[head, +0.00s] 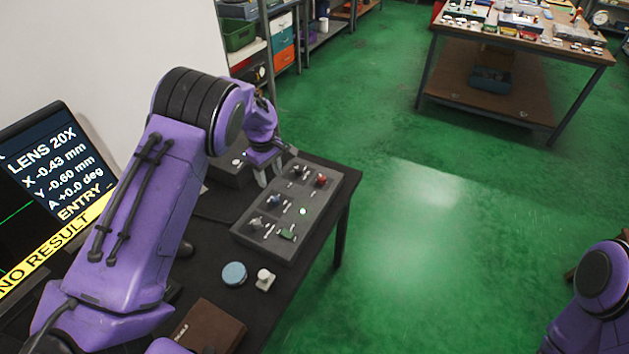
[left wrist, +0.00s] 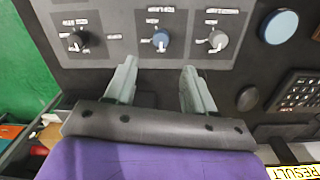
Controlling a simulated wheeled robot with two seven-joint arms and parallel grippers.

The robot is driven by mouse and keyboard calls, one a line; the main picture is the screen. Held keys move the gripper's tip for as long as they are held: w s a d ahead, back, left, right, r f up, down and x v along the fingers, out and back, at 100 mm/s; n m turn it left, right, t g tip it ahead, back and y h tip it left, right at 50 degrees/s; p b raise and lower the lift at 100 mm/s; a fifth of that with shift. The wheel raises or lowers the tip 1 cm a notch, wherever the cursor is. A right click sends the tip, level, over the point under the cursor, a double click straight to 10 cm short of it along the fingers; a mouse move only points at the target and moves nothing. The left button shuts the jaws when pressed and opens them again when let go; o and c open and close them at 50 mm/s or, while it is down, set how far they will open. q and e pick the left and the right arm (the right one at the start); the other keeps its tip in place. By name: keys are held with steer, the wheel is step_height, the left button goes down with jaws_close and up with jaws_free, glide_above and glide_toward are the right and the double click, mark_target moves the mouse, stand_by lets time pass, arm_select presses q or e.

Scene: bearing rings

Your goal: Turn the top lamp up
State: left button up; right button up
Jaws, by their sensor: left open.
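A grey control box (head: 268,240) stands on the black table, with several knobs and small switches on its top. In the left wrist view its panel (left wrist: 110,18) carries a black knob (left wrist: 75,42), a blue knob (left wrist: 160,40) and a grey knob (left wrist: 218,40) in a row. My left gripper (head: 269,174) is open and empty at the box's far left side. In the left wrist view its fingers (left wrist: 156,68) point toward the blue knob without holding it. My right gripper is out of view.
A blue round disc (head: 234,274), a small white piece (head: 265,280) and a brown box (head: 208,328) lie on the near table. A monitor (head: 50,165) stands at the left. Green floor is open to the right, before a cluttered workbench (head: 515,45).

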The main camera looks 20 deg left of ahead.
mark_target(276, 197)
arm_select(q)
steer(key=shift+w+f+p, duration=0.3)
steer(key=shift+w+f, duration=0.05)
steer(key=shift+f, duration=0.4)
steer(key=f, duration=0.2)
steer(key=s+f+p, duration=0.1)
steer(key=f, duration=0.3)
steer(key=shift+s+d+p, duration=0.25)
steer(key=shift+s+p, duration=0.1)
steer(key=shift+w+d+f, duration=0.1)
steer(key=shift+w+f, duration=0.25)
steer(key=shift+f, duration=0.25)
steer(key=shift+w+f, duration=0.3)
steer(key=shift+f, duration=0.3)
steer(key=shift+w+f, duration=0.15)
steer(key=shift+f, duration=0.05)
steer(key=shift+s+a+r, duration=0.2)
steer(key=shift+s+a, duration=0.05)
steer(key=shift+s, duration=0.05)
steer(key=shift+s+r, duration=0.1)
steer(key=shift+s, duration=0.05)
steer(key=c, duration=0.5)
steer(key=shift+d, duration=0.2)
jaws_close()
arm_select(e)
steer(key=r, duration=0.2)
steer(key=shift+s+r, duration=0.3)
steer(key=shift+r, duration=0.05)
